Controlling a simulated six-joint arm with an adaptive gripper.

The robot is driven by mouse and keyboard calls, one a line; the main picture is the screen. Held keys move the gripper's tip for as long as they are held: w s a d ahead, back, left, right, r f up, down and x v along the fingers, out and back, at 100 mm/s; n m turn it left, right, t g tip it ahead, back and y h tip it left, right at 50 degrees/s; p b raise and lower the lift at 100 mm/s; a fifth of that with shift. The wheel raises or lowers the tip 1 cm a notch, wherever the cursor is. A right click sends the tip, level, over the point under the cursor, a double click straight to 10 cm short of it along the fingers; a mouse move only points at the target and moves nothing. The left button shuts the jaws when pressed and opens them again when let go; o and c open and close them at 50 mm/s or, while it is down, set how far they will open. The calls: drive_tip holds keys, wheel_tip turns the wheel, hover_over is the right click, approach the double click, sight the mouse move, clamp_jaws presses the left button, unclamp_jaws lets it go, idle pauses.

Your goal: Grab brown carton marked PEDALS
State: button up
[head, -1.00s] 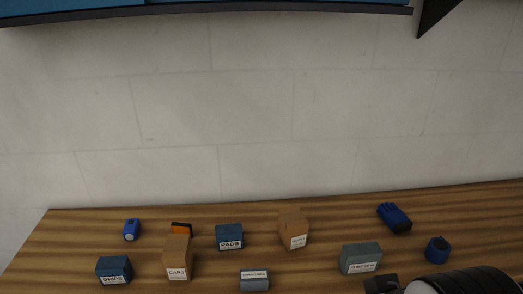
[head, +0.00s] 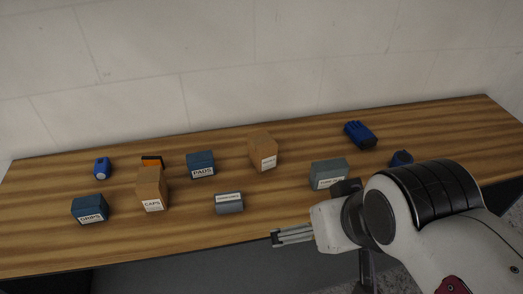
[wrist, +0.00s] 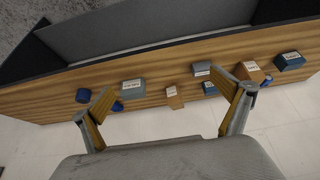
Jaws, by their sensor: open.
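A brown carton (head: 262,151) stands towards the back middle of the table. Its white label is too small to read surely; the other brown carton (head: 152,189), further left, reads CAPS. In the wrist view the unread brown carton (wrist: 175,101) lies ahead between the fingers, some way off. My gripper (head: 276,238) is open and empty near the table's front edge, apart from both cartons. Its spread fingers also show in the wrist view (wrist: 168,86).
Near the brown carton are a blue PADS box (head: 200,166), a small grey box (head: 229,203) and a larger grey box (head: 329,174). A blue GRIPS box (head: 89,209), blue bottle-like item (head: 102,168), orange item (head: 152,161), blue glove (head: 360,135) and blue roll (head: 401,159) also lie on the table (head: 120,245).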

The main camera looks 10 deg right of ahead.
idle(0.3)
drive_tip(key=c, duration=1.2)
drive_tip(key=shift+o, duration=0.2)
drive_tip(key=shift+w, duration=0.1)
drive_tip(key=n+t+y, duration=0.2)
drive_tip(key=t, duration=0.5)
approach(264, 139)
drive_tip(key=w+d, duration=0.1)
drive_tip(key=shift+w+a+f+n+y, duration=0.15)
drive_tip(key=shift+w+a+f+y, duration=0.1)
drive_tip(key=shift+w+f, duration=0.15)
drive_tip(key=shift+w+a+f+n+y, duration=0.15)
drive_tip(key=shift+w+f+y, duration=0.15)
drive_tip(key=shift+f, duration=0.1)
drive_tip(key=shift+t, duration=0.3)
drive_tip(key=shift+w, duration=0.15)
drive_tip(key=shift+x, duration=1.15)
